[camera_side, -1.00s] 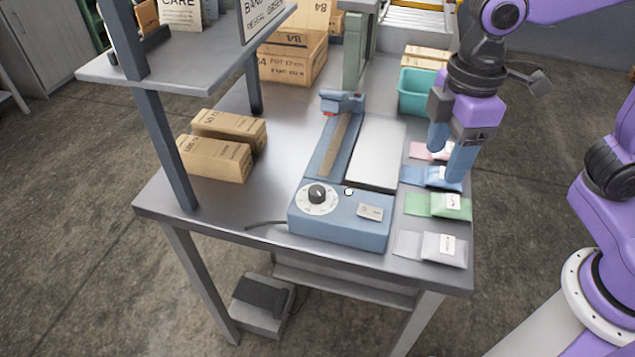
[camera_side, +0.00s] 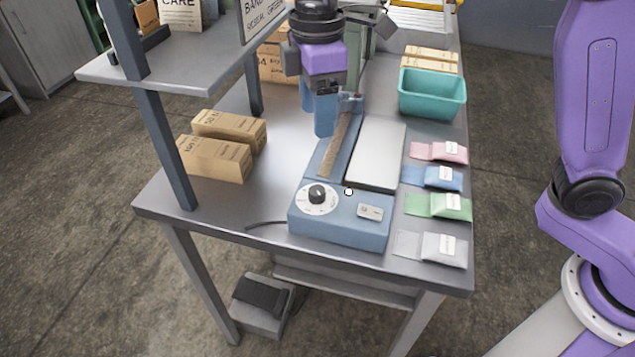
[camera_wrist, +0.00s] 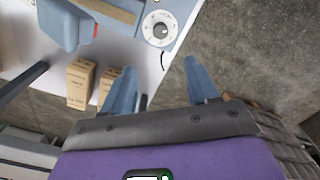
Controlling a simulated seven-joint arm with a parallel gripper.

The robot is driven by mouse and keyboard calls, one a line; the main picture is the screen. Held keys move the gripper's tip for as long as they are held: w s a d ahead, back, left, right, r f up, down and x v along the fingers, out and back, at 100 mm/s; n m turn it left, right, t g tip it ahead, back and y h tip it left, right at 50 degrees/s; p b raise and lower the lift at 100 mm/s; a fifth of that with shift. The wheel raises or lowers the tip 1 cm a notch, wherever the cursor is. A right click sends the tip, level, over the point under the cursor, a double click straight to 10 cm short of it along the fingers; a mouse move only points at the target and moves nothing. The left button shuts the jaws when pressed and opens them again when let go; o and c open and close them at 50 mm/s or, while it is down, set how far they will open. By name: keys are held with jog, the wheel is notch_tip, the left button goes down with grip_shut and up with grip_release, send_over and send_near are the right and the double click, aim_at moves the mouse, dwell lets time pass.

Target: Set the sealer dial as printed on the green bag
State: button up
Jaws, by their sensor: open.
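The sealer (camera_side: 340,232) is a blue unit with a long sealing bar, on the front part of the table. Its dial (camera_side: 317,194) is a black knob on a white round scale; it also shows in the wrist view (camera_wrist: 160,29). The scale marks are too small to read. The green bag (camera_side: 437,205) lies right of the sealer with a white label, whose print I cannot read. My gripper (camera_side: 325,115) is above the far left part of the sealer bar, behind the dial. In the wrist view its fingers (camera_wrist: 158,82) are apart and empty.
Pink (camera_side: 440,152), blue (camera_side: 434,178) and white (camera_side: 433,247) bags lie in a row with the green one. A teal bin (camera_side: 432,95) stands behind them. Cardboard boxes (camera_side: 215,158) and a shelf post (camera_side: 167,130) stand on the left.

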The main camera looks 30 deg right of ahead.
aim_at(317, 190)
notch_tip(317, 190, down, 16)
jog(key=shift+f, duration=0.15)
dwell(0.3)
jog(key=c, duration=1)
jog(key=shift+c, duration=0.2)
